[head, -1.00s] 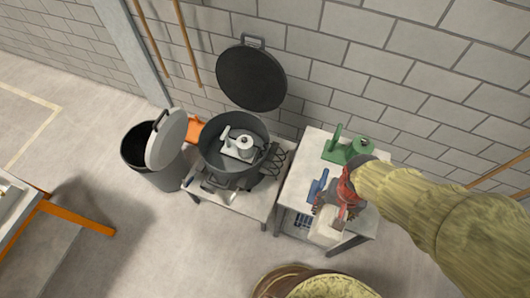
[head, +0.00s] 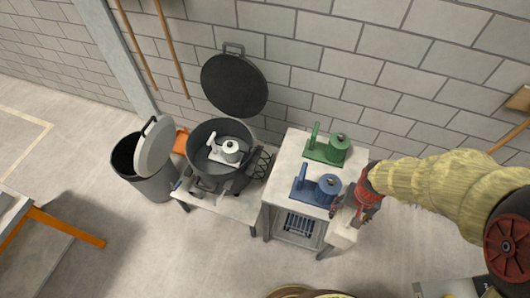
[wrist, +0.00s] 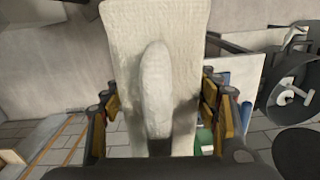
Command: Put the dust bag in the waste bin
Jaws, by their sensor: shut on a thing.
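The dust bag (head: 342,234) is a pale, cream-white cloth piece at the front right corner of the white table. It fills the middle of the wrist view (wrist: 190,30), with a raised ridge down its centre. My gripper (head: 354,212) is shut on the bag, with its yellow-padded fingers on either side of the ridge in the wrist view (wrist: 158,108). The waste bin (head: 155,186) is a grey cylinder at the left of the head view. Its light grey lid (head: 154,148) stands tilted up, leaving the dark opening partly clear.
Between bag and bin stand the white table (head: 284,172) with a green device (head: 327,148) and a blue device (head: 316,189), then a dark drum (head: 214,165) with its black lid (head: 234,85) raised. An orange-edged table (head: 68,228) is at left. Floor in front is free.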

